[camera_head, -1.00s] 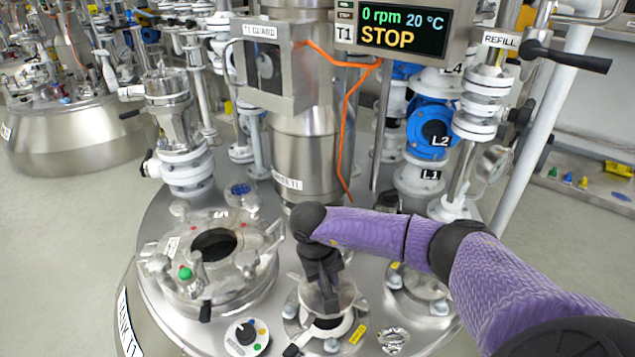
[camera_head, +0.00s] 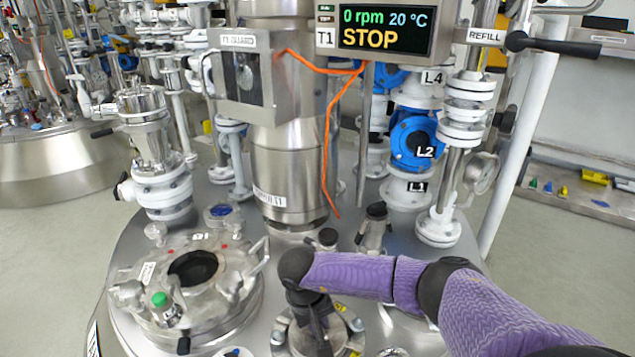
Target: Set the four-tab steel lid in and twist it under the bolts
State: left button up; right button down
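My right gripper (camera_head: 312,338) comes in from the right on the purple arm and points straight down over a small bolted port (camera_head: 283,348) at the front of the vessel top. Its fingers appear shut on the steel lid (camera_head: 300,333), which shows only as shiny metal around the fingers. Bolts stand around the port, one at its left (camera_head: 277,338) and one at its right (camera_head: 357,326). The fingers and the frame's lower edge hide much of the lid and port, so I cannot tell how its tabs sit against the bolts. My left gripper is out of view.
A large round manway cover (camera_head: 240,300) with a green knob (camera_head: 159,299) lies left of the port. The steel column (camera_head: 290,170) and the hanging orange cable (camera_head: 327,130) stand behind. Blue valves (camera_head: 415,138) rise at the back right.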

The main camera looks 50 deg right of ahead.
jog(key=n, duration=0.3)
jog(key=shift+f+n+t+b, duration=0.1)
jog(key=shift+n+t+b, duration=0.2)
jog(key=shift+b, duration=0.05)
jog(key=c, duration=1)
grip_release()
jog(key=shift+n, duration=0.4)
jog(key=o, duration=0.5)
notch_tip(320, 180, up, 6)
jog(key=p, duration=0.4)
jog(key=shift+r, duration=0.25)
jog(key=shift+f, duration=0.2)
